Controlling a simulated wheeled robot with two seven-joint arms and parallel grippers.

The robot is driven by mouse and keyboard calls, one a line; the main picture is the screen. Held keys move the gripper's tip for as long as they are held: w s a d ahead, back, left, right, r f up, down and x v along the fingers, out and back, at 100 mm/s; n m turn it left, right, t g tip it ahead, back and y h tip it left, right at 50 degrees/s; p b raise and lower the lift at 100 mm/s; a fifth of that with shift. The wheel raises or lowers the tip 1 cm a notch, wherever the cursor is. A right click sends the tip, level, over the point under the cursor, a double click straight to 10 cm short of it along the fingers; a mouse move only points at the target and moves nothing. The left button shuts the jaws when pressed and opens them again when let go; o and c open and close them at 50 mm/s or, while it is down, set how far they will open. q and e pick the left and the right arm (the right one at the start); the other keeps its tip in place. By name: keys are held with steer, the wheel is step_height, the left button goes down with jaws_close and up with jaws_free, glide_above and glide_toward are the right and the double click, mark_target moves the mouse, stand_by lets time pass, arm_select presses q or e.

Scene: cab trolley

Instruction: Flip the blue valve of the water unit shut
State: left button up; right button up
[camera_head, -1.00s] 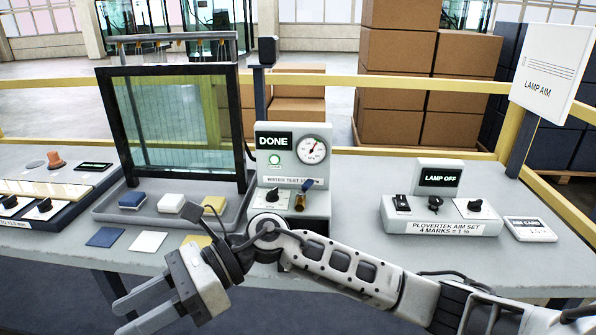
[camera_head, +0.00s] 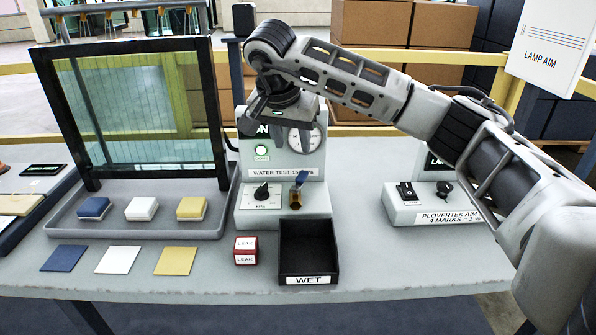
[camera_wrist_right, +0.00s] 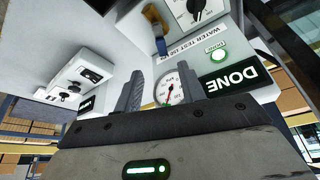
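The water unit (camera_head: 322,199) is a pale box with a lit green lamp, a round gauge and a black knob. Its valve (camera_head: 301,179) has a blue lever on a brass body, to the right of the knob; the lever looks tilted. The valve also shows in the right wrist view (camera_wrist_right: 161,45), upside down, beyond the fingers. My right gripper (camera_head: 291,138) hangs fingers down before the unit's upper panel, partly covering the DONE display and gauge. Its fingers (camera_wrist_right: 160,72) are apart with nothing between them, above and clear of the valve. My left gripper is not in view.
A black WET tray (camera_head: 307,279) and a red-and-white LEAK block (camera_head: 245,250) sit in front of the unit. A framed glass panel (camera_head: 140,110) stands left over a grey tray with coloured pads. The lamp aim set (camera_head: 420,210) is right, partly behind my arm.

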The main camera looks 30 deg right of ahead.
mark_target(300, 178)
steer(key=x, duration=1.1)
steer(key=shift+f, duration=0.1)
jaws_close()
